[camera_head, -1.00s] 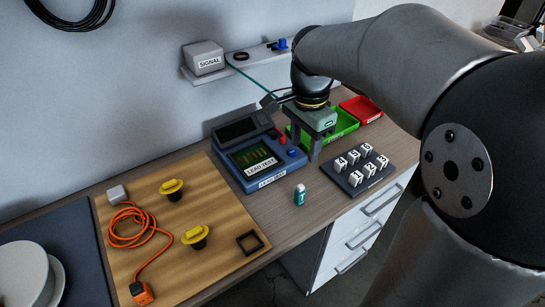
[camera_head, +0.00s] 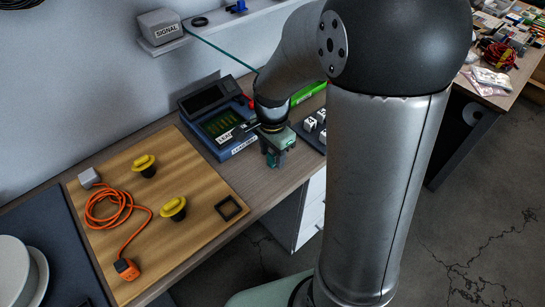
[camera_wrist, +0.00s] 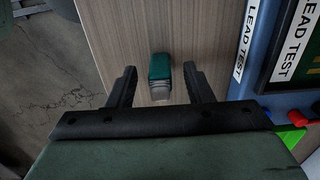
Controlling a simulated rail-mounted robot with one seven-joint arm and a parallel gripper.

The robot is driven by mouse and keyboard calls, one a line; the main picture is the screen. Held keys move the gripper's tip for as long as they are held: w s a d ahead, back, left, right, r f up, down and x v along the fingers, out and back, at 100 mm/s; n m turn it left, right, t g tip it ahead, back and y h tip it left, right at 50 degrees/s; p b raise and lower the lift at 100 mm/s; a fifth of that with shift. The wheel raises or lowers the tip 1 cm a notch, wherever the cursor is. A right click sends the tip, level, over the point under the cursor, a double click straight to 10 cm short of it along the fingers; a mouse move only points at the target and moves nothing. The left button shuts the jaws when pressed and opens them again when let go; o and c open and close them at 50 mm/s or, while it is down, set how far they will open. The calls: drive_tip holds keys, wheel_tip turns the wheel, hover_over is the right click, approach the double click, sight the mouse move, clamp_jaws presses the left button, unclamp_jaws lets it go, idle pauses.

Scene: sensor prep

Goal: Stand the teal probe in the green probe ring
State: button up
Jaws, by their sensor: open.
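The teal probe (camera_wrist: 160,68), a short piece with a teal body and a grey end, is on the wooden counter in the wrist view. My gripper (camera_wrist: 160,80) is open, with one dark finger on each side of the probe and a visible gap to each. In the head view my gripper (camera_head: 276,158) points down at the counter in front of the lead tester; the probe is mostly hidden there. I cannot make out a green ring. A dark square frame (camera_head: 230,208) lies on the wooden board, and a dark round ring (camera_head: 200,21) is on the wall shelf.
The blue lead tester (camera_head: 218,128) stands close behind my gripper. A block rack (camera_head: 312,128) and a green tray (camera_head: 318,87) are partly hidden by my arm. The board (camera_head: 190,240) holds yellow knobs (camera_head: 173,208) and an orange cable (camera_head: 103,215).

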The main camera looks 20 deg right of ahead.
drive_tip(key=shift+f, duration=0.9)
clamp_jaws()
drive_tip(key=shift+r, duration=0.15)
drive_tip(key=shift+w+r, duration=0.1)
drive_tip(key=shift+r, duration=0.5)
drive_tip(key=s+d+r+b, duration=0.1)
drive_tip(key=s+d+r, duration=0.1)
drive_tip(key=s+r, duration=1.1)
drive_tip(key=w+n, duration=0.7)
drive_tip(key=w, duration=1.2)
drive_tip(key=w+f+n, duration=0.2)
drive_tip(key=w, duration=0.3)
drive_tip(key=w+a+f+n, duration=0.1)
drive_tip(key=w+f+n, duration=0.1)
drive_tip(key=w, duration=0.4)
drive_tip(key=w+f+n, duration=0.2)
drive_tip(key=w+f, duration=0.2)
drive_tip(key=w, duration=0.1)
drive_tip(key=shift+w+a, duration=0.2)
drive_tip(key=shift+a, duration=0.2)
